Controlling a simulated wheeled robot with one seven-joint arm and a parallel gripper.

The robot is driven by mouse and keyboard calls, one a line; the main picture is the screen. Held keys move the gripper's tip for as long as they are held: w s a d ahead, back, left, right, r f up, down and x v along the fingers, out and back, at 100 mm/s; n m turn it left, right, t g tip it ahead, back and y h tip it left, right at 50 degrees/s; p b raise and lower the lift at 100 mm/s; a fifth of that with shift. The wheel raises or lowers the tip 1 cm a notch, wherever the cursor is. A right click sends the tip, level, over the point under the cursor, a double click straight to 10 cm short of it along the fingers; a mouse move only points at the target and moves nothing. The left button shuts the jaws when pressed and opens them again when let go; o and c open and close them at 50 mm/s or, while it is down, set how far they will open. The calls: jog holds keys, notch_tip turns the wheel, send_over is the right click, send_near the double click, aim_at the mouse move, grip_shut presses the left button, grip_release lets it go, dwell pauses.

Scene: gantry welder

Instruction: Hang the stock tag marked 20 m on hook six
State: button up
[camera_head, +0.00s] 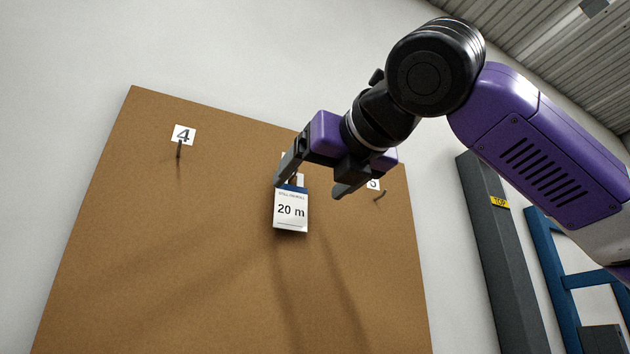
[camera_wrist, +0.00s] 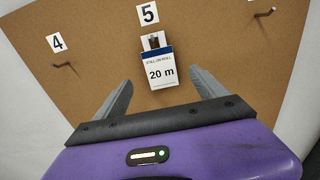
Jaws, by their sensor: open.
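The white stock tag marked 20 m (camera_head: 291,212) has a blue band and hangs upright on the brown board. In the wrist view the tag (camera_wrist: 161,72) hangs directly below the number 5 label (camera_wrist: 148,14), with a dark clip or hook end at its top. My gripper (camera_head: 310,187) is open and empty in front of the board. Its fingers point at the tag, one to each side in the wrist view, apart from it. The right-hand hook (camera_head: 380,195) is bare; its label (camera_head: 373,184) is partly hidden by my gripper, so its number is unclear.
The hook (camera_head: 179,149) under the number 4 label (camera_head: 183,134) is bare. The brown board (camera_head: 200,260) is mounted on a white wall. A dark grey post (camera_head: 490,240) and a blue frame (camera_head: 550,262) stand to the right. The board's lower part is clear.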

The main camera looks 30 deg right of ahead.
aim_at(292, 195)
jog(key=shift+w+p, duration=0.7)
jog(key=shift+w, duration=3.1)
jog(key=c, duration=1.6)
jog(key=shift+r, duration=0.1)
jog(key=shift+c, duration=0.2)
jog(key=shift+r+p, duration=0.6)
jog(key=shift+p, duration=0.35)
jog(key=shift+s, duration=0.15)
jog(key=s, duration=0.6)
jog(key=shift+s, duration=0.35)
